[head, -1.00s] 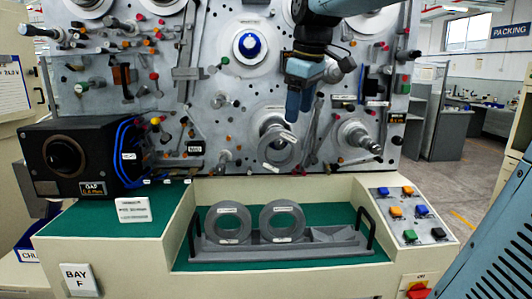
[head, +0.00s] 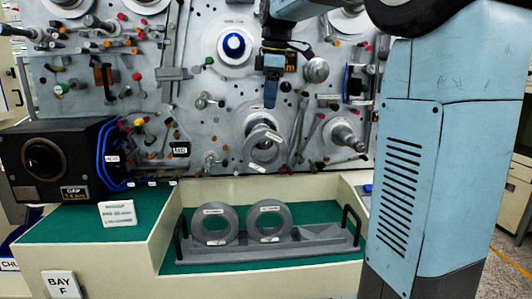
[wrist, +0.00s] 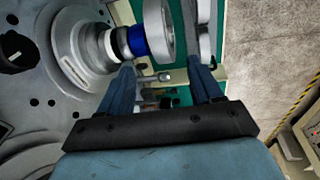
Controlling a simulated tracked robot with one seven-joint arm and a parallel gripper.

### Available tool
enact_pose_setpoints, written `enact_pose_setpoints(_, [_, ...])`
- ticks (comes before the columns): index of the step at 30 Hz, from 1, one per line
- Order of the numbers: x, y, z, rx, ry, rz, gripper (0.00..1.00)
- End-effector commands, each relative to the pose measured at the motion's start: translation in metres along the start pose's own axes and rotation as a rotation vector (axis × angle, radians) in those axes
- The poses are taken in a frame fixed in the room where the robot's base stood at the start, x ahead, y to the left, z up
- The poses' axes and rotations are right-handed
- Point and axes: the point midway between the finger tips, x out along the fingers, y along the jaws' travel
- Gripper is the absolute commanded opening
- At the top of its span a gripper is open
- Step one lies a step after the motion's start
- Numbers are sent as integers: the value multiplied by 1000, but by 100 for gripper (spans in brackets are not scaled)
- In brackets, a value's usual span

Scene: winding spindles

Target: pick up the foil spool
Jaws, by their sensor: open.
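Grey ring-shaped spools show, with labels too small to read, so I cannot tell which is the foil spool. Two spools, a left one (head: 196,225) and a right one (head: 287,222), stand upright side by side in a grey rack (head: 330,240). Another grey ring (head: 252,155) hangs at the lower middle spindle. My gripper (head: 271,104) points down just above that spindle, in front of the machine panel. In the wrist view my gripper (wrist: 163,80) is open and empty.
Another spindle (head: 345,138) sticks out at the right of the panel. A black box (head: 60,160) stands at the left on the green worktop (head: 75,228). The rack has black handles at both ends. My blue arm body hides the right side.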

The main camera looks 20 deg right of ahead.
Motion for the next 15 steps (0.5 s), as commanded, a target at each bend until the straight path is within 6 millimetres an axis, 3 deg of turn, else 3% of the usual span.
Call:
enact_pose_setpoints(4, [22, 0, 0, 0, -1, -3, 65])
enact_pose_setpoints(15, [50, 0, -1, 0, 0, -3, 65])
